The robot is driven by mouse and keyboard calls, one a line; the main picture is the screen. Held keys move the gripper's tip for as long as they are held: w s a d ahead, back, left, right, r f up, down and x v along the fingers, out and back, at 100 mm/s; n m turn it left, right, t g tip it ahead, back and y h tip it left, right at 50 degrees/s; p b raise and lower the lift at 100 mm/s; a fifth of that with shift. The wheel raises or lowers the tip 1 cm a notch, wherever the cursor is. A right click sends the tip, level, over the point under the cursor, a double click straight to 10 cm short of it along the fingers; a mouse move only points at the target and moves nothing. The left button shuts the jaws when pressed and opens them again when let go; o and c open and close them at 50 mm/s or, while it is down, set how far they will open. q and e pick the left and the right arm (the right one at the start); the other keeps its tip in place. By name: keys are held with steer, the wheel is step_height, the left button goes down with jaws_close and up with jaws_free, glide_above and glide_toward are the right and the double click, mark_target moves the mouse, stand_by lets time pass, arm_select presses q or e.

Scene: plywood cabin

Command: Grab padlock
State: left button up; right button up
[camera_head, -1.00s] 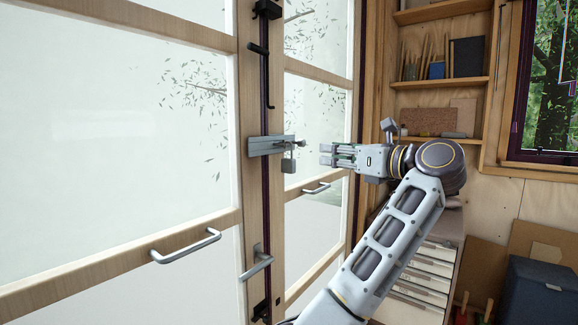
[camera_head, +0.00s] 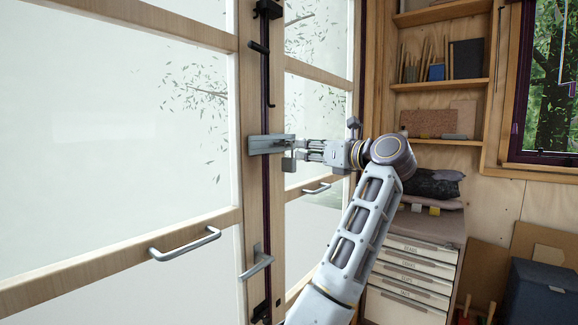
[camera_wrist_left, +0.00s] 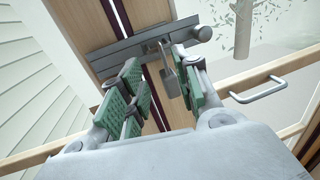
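A small grey padlock (camera_head: 288,164) hangs from the metal hasp bar (camera_head: 262,146) across the glazed door's meeting stiles. In the left wrist view the padlock (camera_wrist_left: 170,80) hangs below the hasp bar (camera_wrist_left: 125,48), between my finger pads and closer to the right-hand one. My left gripper (camera_head: 302,155) is at the right of the padlock, its fingers pointing left. In the wrist view the left gripper (camera_wrist_left: 156,72) is open, with green pads spread apart. Whether a pad touches the padlock I cannot tell. My right gripper is not in view.
Door handles (camera_head: 186,244) and a lever handle (camera_head: 257,262) stick out below the hasp. A dark vertical rod (camera_head: 265,215) runs along the door. A drawer cabinet (camera_head: 412,270) and shelves (camera_head: 440,85) stand at the right.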

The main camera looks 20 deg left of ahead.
mark_target(288, 164)
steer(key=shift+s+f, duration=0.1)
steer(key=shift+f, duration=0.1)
arm_select(q)
steer(key=x, duration=0.2)
steer(key=b+x, duration=0.1)
steer(key=x, duration=0.2)
steer(key=shift+w+d+f, duration=0.1)
steer(key=shift+w+f, duration=0.1)
steer(key=shift+f, duration=0.05)
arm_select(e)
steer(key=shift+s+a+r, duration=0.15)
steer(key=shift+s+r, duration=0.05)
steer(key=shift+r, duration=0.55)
arm_select(q)
steer(key=shift+c, duration=0.5)
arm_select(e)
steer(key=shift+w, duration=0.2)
arm_select(q)
jaws_close()
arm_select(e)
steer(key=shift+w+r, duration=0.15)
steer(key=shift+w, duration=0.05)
